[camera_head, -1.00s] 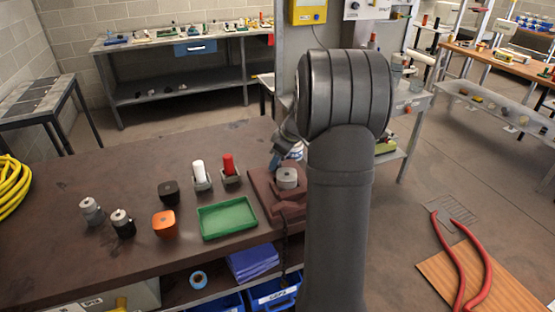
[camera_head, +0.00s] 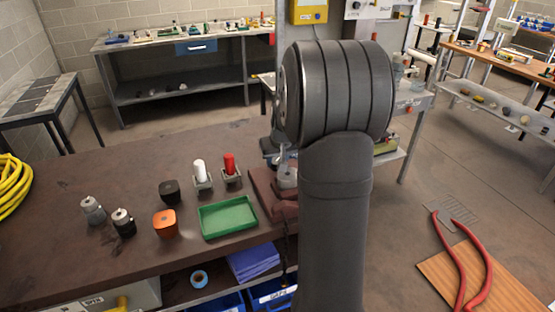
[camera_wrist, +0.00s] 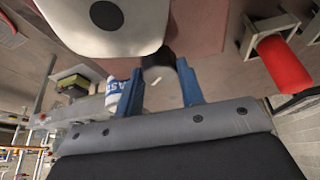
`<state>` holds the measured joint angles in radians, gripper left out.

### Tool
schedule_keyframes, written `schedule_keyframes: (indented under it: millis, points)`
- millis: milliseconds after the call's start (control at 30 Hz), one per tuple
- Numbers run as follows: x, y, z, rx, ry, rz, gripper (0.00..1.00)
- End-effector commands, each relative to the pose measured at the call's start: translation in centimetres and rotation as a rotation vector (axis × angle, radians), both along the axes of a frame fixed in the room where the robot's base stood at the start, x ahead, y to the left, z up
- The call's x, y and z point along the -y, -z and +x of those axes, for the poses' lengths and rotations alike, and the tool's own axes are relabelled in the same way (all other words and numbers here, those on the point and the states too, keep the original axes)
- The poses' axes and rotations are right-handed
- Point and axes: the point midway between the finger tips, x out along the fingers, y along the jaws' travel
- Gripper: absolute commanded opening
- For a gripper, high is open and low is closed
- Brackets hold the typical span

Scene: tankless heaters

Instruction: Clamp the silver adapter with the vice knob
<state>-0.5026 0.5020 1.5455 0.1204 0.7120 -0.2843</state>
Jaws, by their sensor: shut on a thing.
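The silver adapter (camera_head: 287,178) sits in the dark red vice (camera_head: 262,187) on the brown bench, partly hidden by my arm. In the wrist view the adapter (camera_wrist: 88,25) is large at the top, pale with a dark round hole. My gripper (camera_wrist: 158,80) has its blue fingers on either side of the dark, round vice knob (camera_wrist: 156,62) and is shut on it. The knob is beside the adapter and has a small pale mark. In the head view my arm hides the knob and most of the gripper.
A green tray (camera_head: 228,217) stands left of the vice. A red-topped holder (camera_head: 230,168) and a white-topped one (camera_head: 201,176) stand behind the tray. An orange part (camera_head: 165,224) and other small parts stand farther left.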

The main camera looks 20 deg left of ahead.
Motion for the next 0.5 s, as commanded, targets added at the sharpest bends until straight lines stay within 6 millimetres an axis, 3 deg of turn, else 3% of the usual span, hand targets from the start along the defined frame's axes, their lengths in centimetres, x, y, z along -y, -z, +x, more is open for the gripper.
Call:
schedule_keyframes:
  millis: [500]
  points:
    - [-0.42, -0.11, -0.12, 0.003, 0.486, 0.000, 0.12]
